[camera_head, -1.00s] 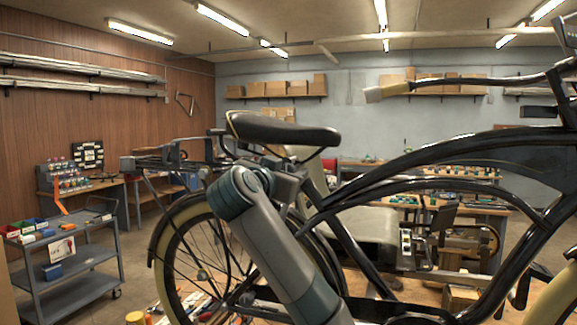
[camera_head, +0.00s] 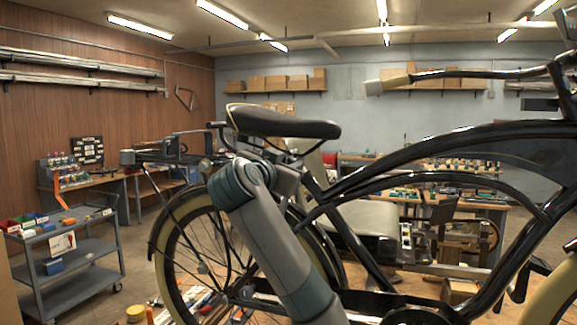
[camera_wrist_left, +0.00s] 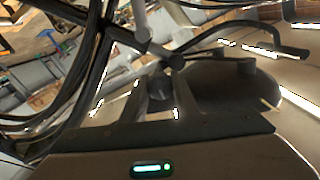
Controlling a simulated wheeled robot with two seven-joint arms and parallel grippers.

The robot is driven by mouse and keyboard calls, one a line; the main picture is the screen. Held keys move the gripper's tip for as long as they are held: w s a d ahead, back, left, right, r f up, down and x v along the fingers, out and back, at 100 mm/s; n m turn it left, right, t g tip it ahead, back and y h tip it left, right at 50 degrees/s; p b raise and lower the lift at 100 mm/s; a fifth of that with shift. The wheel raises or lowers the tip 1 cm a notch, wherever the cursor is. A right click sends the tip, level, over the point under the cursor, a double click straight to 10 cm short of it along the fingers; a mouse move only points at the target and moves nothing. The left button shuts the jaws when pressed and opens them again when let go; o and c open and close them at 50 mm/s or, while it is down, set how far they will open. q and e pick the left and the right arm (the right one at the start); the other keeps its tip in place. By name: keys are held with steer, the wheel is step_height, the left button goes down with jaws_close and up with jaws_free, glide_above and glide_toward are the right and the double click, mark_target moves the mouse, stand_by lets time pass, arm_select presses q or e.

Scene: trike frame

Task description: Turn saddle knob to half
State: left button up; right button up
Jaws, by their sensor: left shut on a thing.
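The black saddle (camera_head: 283,123) tops the seat post of the trike frame (camera_head: 352,250) and also shows in the left wrist view (camera_wrist_left: 235,88). My left gripper (camera_wrist_left: 160,82) is below and behind the saddle, with its two fingers shut on the saddle knob (camera_wrist_left: 160,92), a small dark rounded part at the seat post. In the head view my own wrist largely hides the knob and the fingertips. The knob's exact angle cannot be read. My right gripper is not in view.
The rear wheel (camera_head: 170,240) and dark frame tubes stand close around my left arm. A grey cart (camera_head: 75,250) with bins is at the left. Workbenches stand behind the trike. Loose tools lie on the floor below the rear wheel.

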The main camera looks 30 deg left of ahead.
arm_select(q)
steer(key=m+b, duration=0.1)
steer(key=m, duration=0.2)
steer(key=shift+f+b, duration=0.2)
steer(key=shift+b, duration=0.15)
steer(key=m, duration=0.2)
steer(key=shift+m, duration=1.6)
steer(key=shift+d, duration=0.1)
steer(key=o, duration=1.1)
steer(key=shift+c, duration=0.2)
steer(key=shift+r, duration=0.1)
